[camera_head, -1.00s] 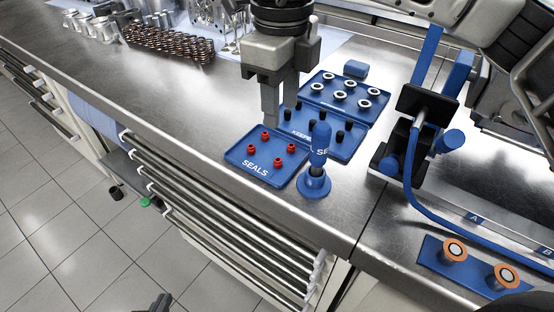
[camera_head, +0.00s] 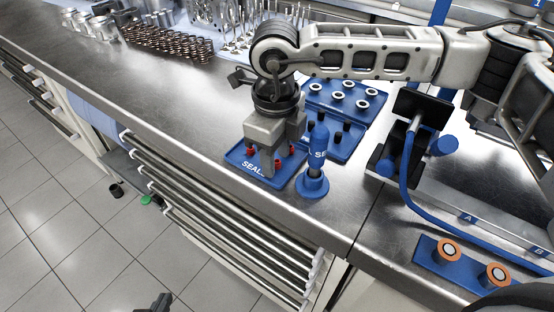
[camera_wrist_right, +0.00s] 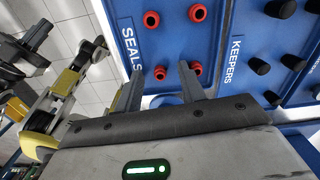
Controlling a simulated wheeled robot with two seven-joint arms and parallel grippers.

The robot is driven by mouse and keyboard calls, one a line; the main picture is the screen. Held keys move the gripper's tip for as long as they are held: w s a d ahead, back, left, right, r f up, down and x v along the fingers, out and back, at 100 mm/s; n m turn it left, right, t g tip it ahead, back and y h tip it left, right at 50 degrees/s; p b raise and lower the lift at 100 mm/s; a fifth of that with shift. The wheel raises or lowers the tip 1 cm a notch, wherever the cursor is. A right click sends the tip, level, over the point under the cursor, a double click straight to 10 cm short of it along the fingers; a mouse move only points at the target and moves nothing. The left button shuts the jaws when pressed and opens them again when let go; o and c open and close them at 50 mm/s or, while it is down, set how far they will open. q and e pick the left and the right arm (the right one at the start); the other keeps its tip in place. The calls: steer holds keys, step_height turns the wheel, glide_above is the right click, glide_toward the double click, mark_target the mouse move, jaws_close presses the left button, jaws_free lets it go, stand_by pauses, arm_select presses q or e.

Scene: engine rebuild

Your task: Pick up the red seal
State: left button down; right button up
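Several small red ring-shaped seals stand on the blue SEALS tray (camera_head: 238,154). In the right wrist view, two seals are farther off, one at the left (camera_wrist_right: 151,19) and one at the right (camera_wrist_right: 197,13). My right gripper (camera_head: 275,170) points down over the tray. Its fingers are apart in the right wrist view (camera_wrist_right: 162,70), with a near red seal (camera_wrist_right: 160,73) between the tips. Another near seal (camera_wrist_right: 195,68) is just right of the right finger. Contact cannot be seen. My left gripper (camera_head: 155,303) shows only as a dark tip at the bottom edge.
A blue upright tool (camera_head: 317,160) on a round base stands close right of the tray. The KEEPERS tray (camera_wrist_right: 248,40) with black keepers adjoins it. Behind is a blue tray with pale rings (camera_head: 342,97). Springs (camera_head: 165,42) stand at the back left. The bench left of the tray is clear.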

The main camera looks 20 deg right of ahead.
jaws_close()
